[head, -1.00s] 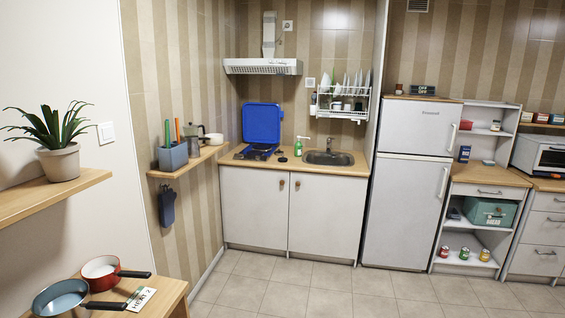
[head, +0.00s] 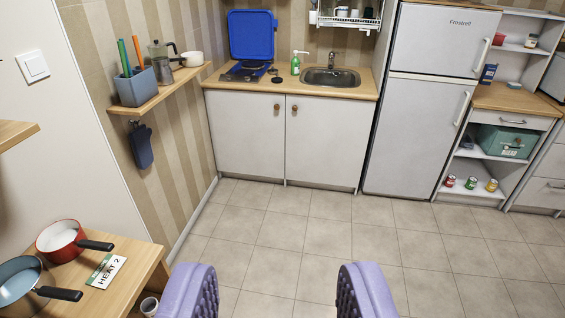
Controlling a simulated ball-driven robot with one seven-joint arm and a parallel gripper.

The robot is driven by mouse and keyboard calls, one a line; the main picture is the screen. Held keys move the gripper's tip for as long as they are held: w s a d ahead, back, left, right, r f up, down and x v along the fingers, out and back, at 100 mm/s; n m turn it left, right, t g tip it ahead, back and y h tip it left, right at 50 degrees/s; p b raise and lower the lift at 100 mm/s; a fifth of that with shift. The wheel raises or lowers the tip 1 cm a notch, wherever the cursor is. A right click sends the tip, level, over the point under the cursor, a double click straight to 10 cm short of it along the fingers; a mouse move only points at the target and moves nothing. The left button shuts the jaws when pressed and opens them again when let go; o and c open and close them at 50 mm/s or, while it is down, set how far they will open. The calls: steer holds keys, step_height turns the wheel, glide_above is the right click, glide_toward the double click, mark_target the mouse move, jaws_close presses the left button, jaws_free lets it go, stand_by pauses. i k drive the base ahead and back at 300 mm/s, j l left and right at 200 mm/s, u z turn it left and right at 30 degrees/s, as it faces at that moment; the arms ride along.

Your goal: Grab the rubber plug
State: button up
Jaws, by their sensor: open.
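A small dark item (head: 277,79) lies on the wooden worktop (head: 350,90) between the hob and the sink (head: 337,76). It looks like the rubber plug, but it is too small to be sure. My gripper (head: 277,292) shows as two purple ridged fingers at the bottom of the head view. They are wide apart with only floor between them. The gripper is empty and well short of the worktop.
A green soap bottle (head: 295,63) stands beside the sink. A side table (head: 130,285) with a red pan (head: 60,240) and a blue pan (head: 18,278) is at lower left. The tiled floor ahead is clear.

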mark_target(277, 79)
steer(key=i, duration=1.05)
steer(key=i+l, duration=0.1)
steer(key=i, duration=1.95)
steer(key=i+l+u, duration=0.1)
steer(key=i, duration=0.95)
steer(key=i+l, duration=0.1)
steer(key=i, duration=0.95)
steer(key=i+l+u, duration=0.15)
steer(key=i+u, duration=0.2)
steer(key=i, duration=0.15)
steer(key=i+l+u, duration=0.3)
steer(key=i, duration=0.15)
steer(key=j, duration=0.05)
